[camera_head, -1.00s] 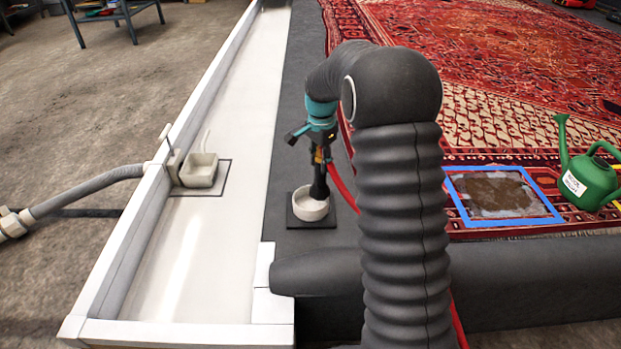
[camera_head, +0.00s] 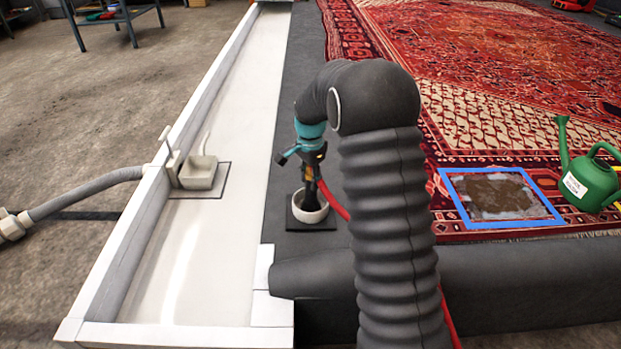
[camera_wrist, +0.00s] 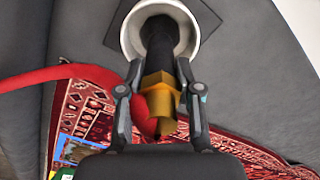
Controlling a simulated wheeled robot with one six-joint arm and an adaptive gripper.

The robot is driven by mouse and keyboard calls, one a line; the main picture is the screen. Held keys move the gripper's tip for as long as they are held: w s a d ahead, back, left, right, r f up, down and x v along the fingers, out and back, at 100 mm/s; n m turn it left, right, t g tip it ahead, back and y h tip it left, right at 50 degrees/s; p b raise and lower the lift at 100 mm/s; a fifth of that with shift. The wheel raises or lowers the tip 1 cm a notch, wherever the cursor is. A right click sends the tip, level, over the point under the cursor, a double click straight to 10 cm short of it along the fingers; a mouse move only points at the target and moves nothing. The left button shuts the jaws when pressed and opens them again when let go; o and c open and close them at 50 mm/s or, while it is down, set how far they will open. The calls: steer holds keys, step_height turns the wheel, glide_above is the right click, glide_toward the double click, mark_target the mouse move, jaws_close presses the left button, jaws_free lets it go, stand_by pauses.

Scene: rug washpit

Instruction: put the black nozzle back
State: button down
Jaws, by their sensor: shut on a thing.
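The black nozzle (camera_wrist: 158,42) has a brass fitting (camera_wrist: 160,92) and a red hose (camera_wrist: 60,77) joined to it. My gripper (camera_head: 311,163) is shut on the nozzle at its brass part, which shows between the two fingers in the wrist view (camera_wrist: 161,100). The nozzle points down, and its tip is inside the round white cup (camera_head: 297,208). The cup's rim also shows around the nozzle in the wrist view (camera_wrist: 128,38). Whether the tip touches the cup's floor is hidden.
The cup stands on a dark square plate (camera_head: 294,226) on the grey ledge, right of the white trough (camera_head: 205,260). A red rug (camera_head: 480,60) lies right, with a blue-framed dirty patch (camera_head: 495,192) and a green watering can (camera_head: 592,183). The red hose trails right.

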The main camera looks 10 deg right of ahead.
steer(key=c, duration=0.8)
jaws_free()
step_height(320, 180, up, 11)
steer(key=shift+r+p, duration=0.15)
steer(key=shift+p, duration=0.7)
steer(key=shift+s+r, duration=0.1)
steer(key=shift+r, duration=0.45)
steer(key=s+r+n+t, duration=0.1)
steer(key=s+r+n, duration=0.3)
steer(key=s, duration=0.5)
steer(key=s+r+n+t, duration=0.2)
steer(key=s+r, duration=0.5)
steer(key=s, duration=0.2)
steer(key=s+f+n+t, duration=0.1)
steer(key=s+n, duration=0.1)
steer(key=s, duration=0.4)
steer(key=s+f+n, duration=0.1)
steer(key=s+n, duration=0.1)
steer(key=s, duration=0.4)
steer(key=s+f+n+t, duration=0.1)
steer(key=s+n, duration=0.1)
steer(key=s, duration=0.4)
steer(key=shift+s+f+n+t, duration=0.15)
steer(key=shift+f+n+t, duration=0.15)
steer(key=shift+n, duration=0.1)
